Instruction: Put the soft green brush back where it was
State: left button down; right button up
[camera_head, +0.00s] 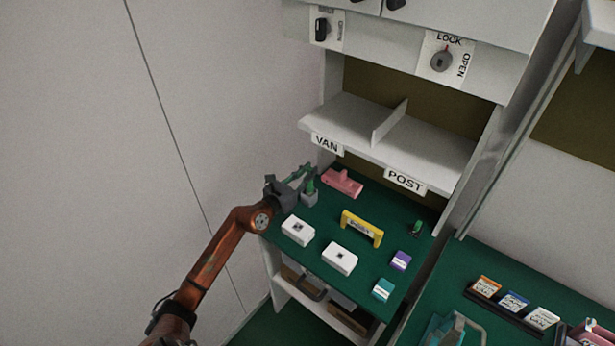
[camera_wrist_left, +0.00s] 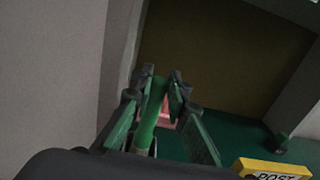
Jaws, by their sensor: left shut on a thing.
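My left gripper (camera_head: 301,176) is at the back left corner of the green bench top, beside a small grey holder (camera_head: 310,199). In the left wrist view the gripper (camera_wrist_left: 160,84) is shut on the green brush (camera_wrist_left: 148,122), whose long green shaft lies between the fingers. In the head view a green upright part of the brush (camera_head: 311,186) shows just above the grey holder. I cannot tell whether its lower end is inside the holder. My right gripper is not in view.
A pink block-like tool (camera_head: 342,183) lies close to the right of the gripper. White boxes (camera_head: 298,230), a yellow POST stand (camera_head: 361,228), a small green item (camera_head: 416,228) and purple and teal boxes stand on the bench. A shelf labelled VAN and POST (camera_head: 436,158) overhangs the back.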

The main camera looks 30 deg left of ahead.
pick_arm(q)
jog(key=shift+w+f, duration=0.1)
jog(key=shift+f, duration=0.8)
jog(key=shift+r, duration=0.2)
jog(key=shift+f, duration=0.15)
jog(key=c, duration=1.9)
grip_release()
jog(key=shift+s+a+p, duration=0.15)
jog(key=shift+s, duration=1.9)
jog(key=shift+s+a+p, duration=0.15)
jog(key=shift+s, duration=1.85)
jog(key=shift+s+a+p, duration=0.15)
jog(key=shift+s, duration=1.9)
